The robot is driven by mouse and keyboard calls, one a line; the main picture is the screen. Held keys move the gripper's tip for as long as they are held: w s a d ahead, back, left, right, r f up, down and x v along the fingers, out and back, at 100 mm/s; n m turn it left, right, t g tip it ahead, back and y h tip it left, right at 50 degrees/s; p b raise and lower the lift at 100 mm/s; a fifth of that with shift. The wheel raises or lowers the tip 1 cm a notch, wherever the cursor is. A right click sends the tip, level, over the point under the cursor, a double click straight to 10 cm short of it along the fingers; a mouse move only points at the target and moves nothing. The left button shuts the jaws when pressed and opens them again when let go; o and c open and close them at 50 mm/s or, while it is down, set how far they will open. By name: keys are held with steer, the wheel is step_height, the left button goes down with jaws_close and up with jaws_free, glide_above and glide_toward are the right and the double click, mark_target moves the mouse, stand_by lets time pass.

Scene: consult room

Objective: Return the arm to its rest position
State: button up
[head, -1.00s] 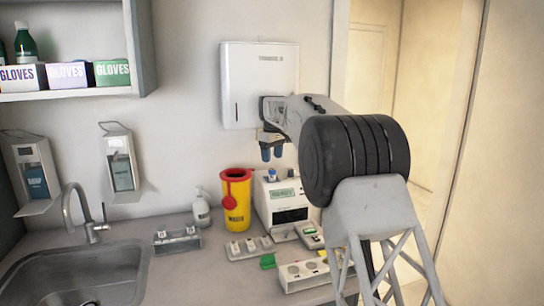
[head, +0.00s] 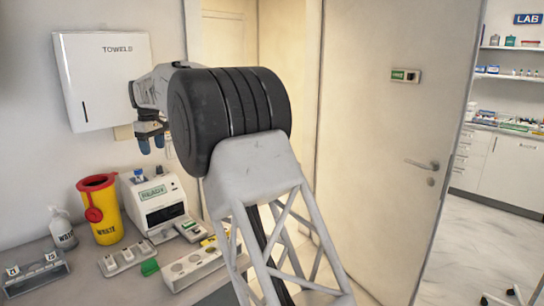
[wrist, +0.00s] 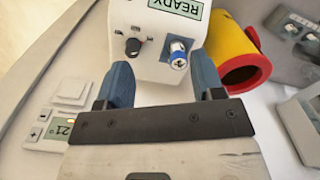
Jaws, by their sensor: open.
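My gripper (head: 150,142) hangs from my arm at the upper left of the head view, fingers pointing down, in front of the wall and above the counter. In the wrist view its two blue fingers (wrist: 163,82) stand apart with nothing between them. Beyond the fingertips is a white device with a READY display (wrist: 150,55). The same device (head: 140,212) stands on the counter below my gripper in the head view. A blue-capped piece (wrist: 178,52) sits in its top, clear of the fingers.
A yellow waste bin (head: 108,225) with a red rim stands left of the device. A towel dispenser (head: 103,75) hangs on the wall. A door (head: 385,180) stands at right, with open floor beyond.

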steer(key=s+d+r+m, duration=0.2)
steer(key=s+d+r, duration=0.1)
steer(key=d, duration=0.7)
steer(key=s+d+r+m, duration=0.1)
steer(key=s+d+r, duration=0.25)
steer(key=d, duration=0.65)
steer(key=s+d+m+t, duration=0.1)
steer(key=s+d+m, duration=0.1)
steer(key=s+d, duration=0.6)
steer(key=s+d+m, duration=0.2)
steer(key=s+d, duration=0.3)
steer(key=d, duration=0.6)
steer(key=s+d+f+m, duration=0.2)
steer(key=s+d+f, duration=0.3)
steer(key=s, duration=0.7)
steer(key=s+d+f+m+t, duration=0.1)
steer(key=s+d+f+m, duration=0.1)
steer(key=s+d+f, duration=0.4)
steer(key=s+d+f+m, duration=0.3)
steer(key=s+d+f, duration=0.3)
steer(key=s, duration=1.4)
steer(key=d, duration=0.4)
